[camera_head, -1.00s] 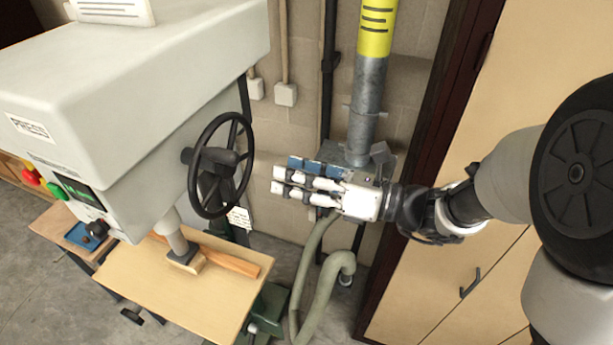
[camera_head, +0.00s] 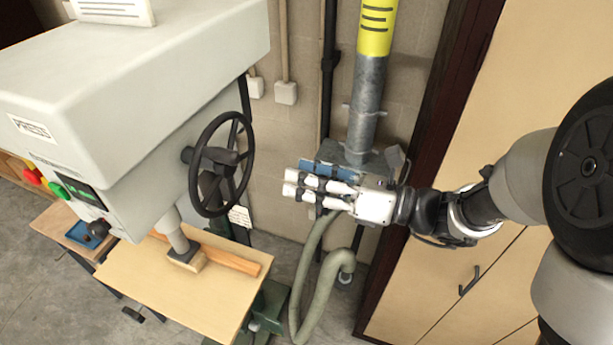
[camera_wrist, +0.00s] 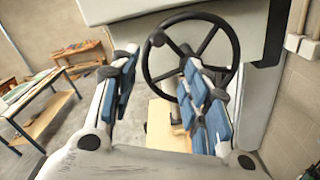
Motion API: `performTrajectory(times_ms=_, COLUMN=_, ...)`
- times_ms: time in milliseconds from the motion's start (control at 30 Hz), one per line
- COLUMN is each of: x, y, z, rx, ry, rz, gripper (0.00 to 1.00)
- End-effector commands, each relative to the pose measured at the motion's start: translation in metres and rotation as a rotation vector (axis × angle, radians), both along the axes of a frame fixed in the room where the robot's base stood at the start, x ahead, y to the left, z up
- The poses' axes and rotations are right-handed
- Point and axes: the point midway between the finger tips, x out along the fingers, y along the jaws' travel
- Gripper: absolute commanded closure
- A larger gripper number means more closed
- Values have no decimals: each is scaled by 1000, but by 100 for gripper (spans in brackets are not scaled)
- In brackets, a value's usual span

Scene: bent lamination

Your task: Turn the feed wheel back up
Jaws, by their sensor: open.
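The black spoked feed wheel (camera_head: 221,178) is on the side of the grey press (camera_head: 130,90). A dark knob (camera_wrist: 158,38) shows on its rim at the upper left in the wrist view. My gripper (camera_head: 290,183) is open and empty, to the right of the wheel and apart from it. In the wrist view the wheel rim (camera_wrist: 147,62) shows beyond and between the blue-padded fingers (camera_wrist: 160,68); the right finger hides part of it. The press ram (camera_head: 176,231) is down, its foot on a wooden block (camera_head: 190,263) over an orange-brown wood strip (camera_head: 232,259).
A wooden table (camera_head: 190,300) stands under the ram. A grey pipe with a yellow band (camera_head: 374,28) and a hose (camera_head: 318,285) are behind my gripper. A wooden cabinet (camera_head: 420,280) is at the right. Free space lies between gripper and wheel.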

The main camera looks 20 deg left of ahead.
Motion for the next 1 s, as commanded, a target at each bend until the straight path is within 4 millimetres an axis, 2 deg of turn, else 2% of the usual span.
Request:
performTrajectory(times_ms=167, x=-1, y=-24, z=0, rx=0, ry=0, rz=-7, gripper=57)
performTrajectory(times_ms=400, x=-5, y=-76, z=1, rx=1, ry=0, rz=-8, gripper=57)
performTrajectory(times_ms=600, x=-8, y=-107, z=1, rx=1, ry=0, rz=-4, gripper=57)
performTrajectory(times_ms=733, x=-9, y=-116, z=1, rx=0, ry=0, rz=-2, gripper=57)
performTrajectory(times_ms=1000, x=-10, y=-118, z=1, rx=0, ry=0, rz=0, gripper=57)
